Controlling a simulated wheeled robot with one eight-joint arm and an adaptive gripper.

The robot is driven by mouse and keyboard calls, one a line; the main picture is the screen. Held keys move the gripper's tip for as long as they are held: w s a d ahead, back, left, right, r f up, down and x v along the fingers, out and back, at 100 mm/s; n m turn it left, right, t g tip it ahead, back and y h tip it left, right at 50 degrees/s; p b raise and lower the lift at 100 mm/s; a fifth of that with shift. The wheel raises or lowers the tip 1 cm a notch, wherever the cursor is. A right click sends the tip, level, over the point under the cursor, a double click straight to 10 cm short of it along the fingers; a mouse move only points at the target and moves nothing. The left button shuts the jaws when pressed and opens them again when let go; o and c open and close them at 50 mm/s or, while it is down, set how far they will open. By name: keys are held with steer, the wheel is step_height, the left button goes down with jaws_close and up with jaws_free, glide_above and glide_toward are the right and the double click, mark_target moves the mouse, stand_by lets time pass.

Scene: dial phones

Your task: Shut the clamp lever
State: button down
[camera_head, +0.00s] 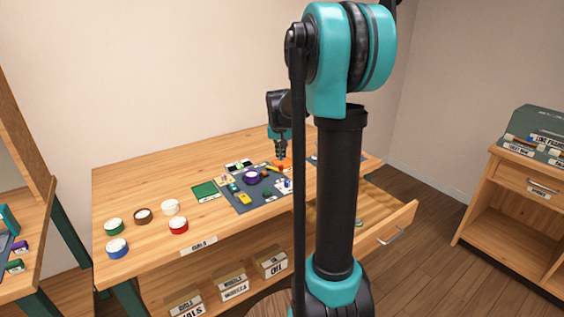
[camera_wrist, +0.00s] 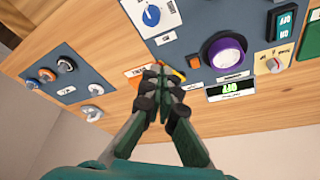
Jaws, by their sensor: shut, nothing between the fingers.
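My gripper (camera_wrist: 158,74) is shut and empty, with its fingertips together over the far right part of the dark panel. It also shows in the head view (camera_head: 282,157), pointing down at the table. Right under and beside the fingertips is an orange plate (camera_wrist: 136,76) with a printed label. A thin yellow-orange bar (camera_wrist: 174,73) sticks out to the right of the fingertips and may be the clamp lever. The fingers hide part of it, so I cannot tell its angle or whether I touch it.
A smaller panel (camera_wrist: 62,88) with several knobs lies to the left. An open drawer (camera_head: 385,225) juts out at the table's front right. Several coloured dials stand at the table's left.

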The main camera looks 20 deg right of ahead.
steer(key=w+d+r+m, duration=0.1)
steer(key=w+d, duration=0.2)
steer(key=w, duration=0.7)
steer(key=shift+d+h, duration=0.2)
steer(key=shift+h, duration=0.1)
steer(key=x, duration=0.9)
steer(key=shift+f, duration=0.15)
steer(key=shift+s+f, duration=0.15)
steer(key=shift+f, duration=0.2)
steer(key=shift+s+a+r, duration=0.1)
steer(key=shift+s+a, duration=0.3)
steer(key=shift+s, duration=0.4)
steer(key=shift+s+a, duration=0.45)
steer(key=shift+s, duration=0.4)
